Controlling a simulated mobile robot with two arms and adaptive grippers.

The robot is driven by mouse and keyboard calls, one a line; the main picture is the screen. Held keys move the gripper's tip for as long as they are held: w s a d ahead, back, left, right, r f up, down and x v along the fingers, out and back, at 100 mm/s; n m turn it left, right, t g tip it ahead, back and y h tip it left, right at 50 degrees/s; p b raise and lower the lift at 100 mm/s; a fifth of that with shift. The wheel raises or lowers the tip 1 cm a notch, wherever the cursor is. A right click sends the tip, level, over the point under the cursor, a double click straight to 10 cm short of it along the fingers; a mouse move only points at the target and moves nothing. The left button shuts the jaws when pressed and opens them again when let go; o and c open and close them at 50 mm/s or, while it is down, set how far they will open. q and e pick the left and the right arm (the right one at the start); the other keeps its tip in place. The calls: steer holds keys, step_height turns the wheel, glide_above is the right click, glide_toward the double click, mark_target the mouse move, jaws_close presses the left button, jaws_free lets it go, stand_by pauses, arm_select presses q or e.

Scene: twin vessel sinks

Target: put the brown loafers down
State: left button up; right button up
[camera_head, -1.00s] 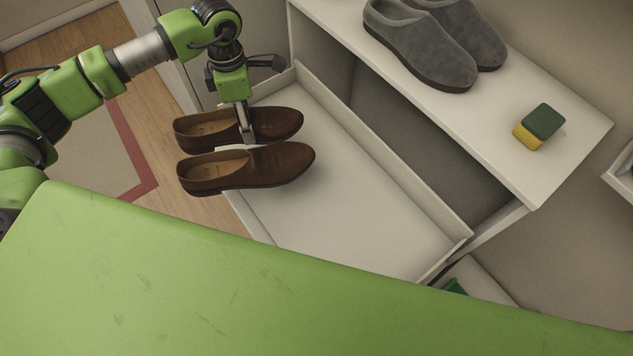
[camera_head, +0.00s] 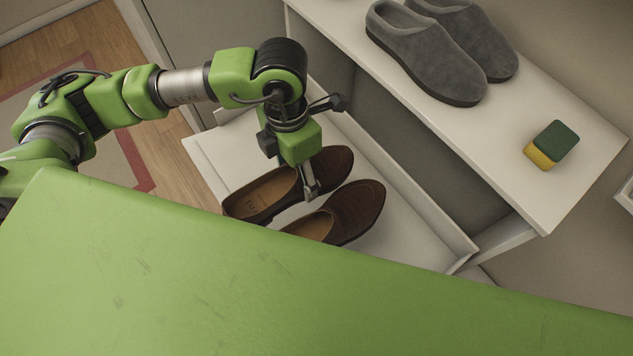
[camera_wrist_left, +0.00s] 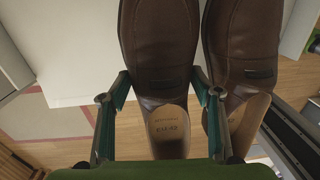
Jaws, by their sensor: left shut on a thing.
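I cannot tell whether the soles touch the tray. My right gripper is not in view.
Grey slippers (camera_head: 425,55) and a green and yellow sponge (camera_head: 551,145) sit on the white shelf (camera_head: 500,165) above the tray. The tray has a raised rim along the shelf side. A red-bordered rug (camera_head: 137,165) lies on the wooden floor at left.

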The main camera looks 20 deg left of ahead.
arm_select(q)
steer(key=shift+s+d+r, duration=0.25)
steer(key=shift+s+d, duration=0.35)
steer(key=shift+s, duration=0.25)
steer(key=w+a+f, duration=0.1)
steer(key=w+f, duration=0.2)
steer(key=w, duration=0.1)
steer(key=w+a+f+p, duration=0.1)
steer(key=w+f, duration=0.2)
steer(key=w, duration=0.1)
steer(key=w+a+f+p, duration=0.1)
steer(key=w+f, duration=0.1)
steer(key=w, duration=0.2)
steer(key=shift+w+a+f, duration=0.1)
steer(key=shift+a+f, duration=0.3)
steer(key=shift+w+f, duration=0.25)
steer(key=shift+f, duration=0.1)
step_height(320, 180, down, 3)
steer(key=shift+w+a+r+p, duration=0.1)
steer(key=shift+w+a+p, duration=0.05)
steer(key=shift+p, duration=0.4)
steer(key=shift+f, duration=0.3)
